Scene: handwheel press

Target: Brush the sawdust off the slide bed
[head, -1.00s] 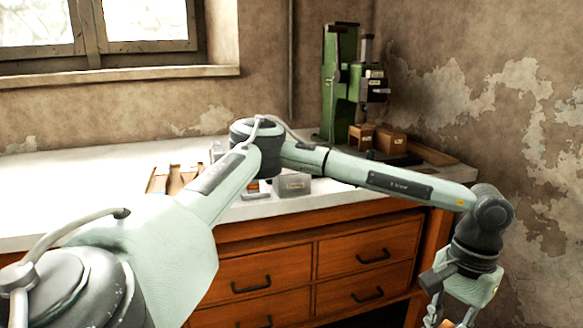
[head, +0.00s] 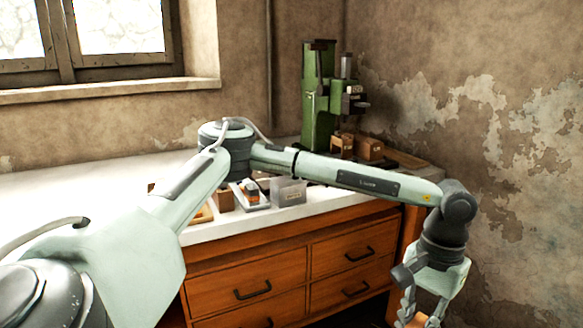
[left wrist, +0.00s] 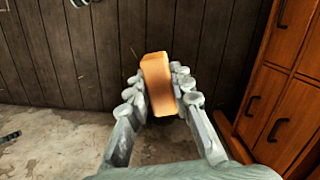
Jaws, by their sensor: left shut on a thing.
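My left gripper (head: 418,318) hangs low at the bottom right of the head view, in front of the bench's right end. In the left wrist view, my left gripper (left wrist: 160,100) is shut on an orange-brown wooden block (left wrist: 157,82), perhaps a brush body; no bristles show. The green handwheel press (head: 318,105) stands on the bench at the back right, far from the gripper. A slide bed and sawdust cannot be made out at this size. My right gripper is not in view.
Brown blocks (head: 368,149) stand by the press. A grey bin (head: 288,191) and an orange-and-grey item (head: 250,194) sit near the front edge of the white worktop (head: 330,204), behind my left arm. Wooden drawers (head: 248,282) are below. Floor shows beneath the gripper in the wrist view.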

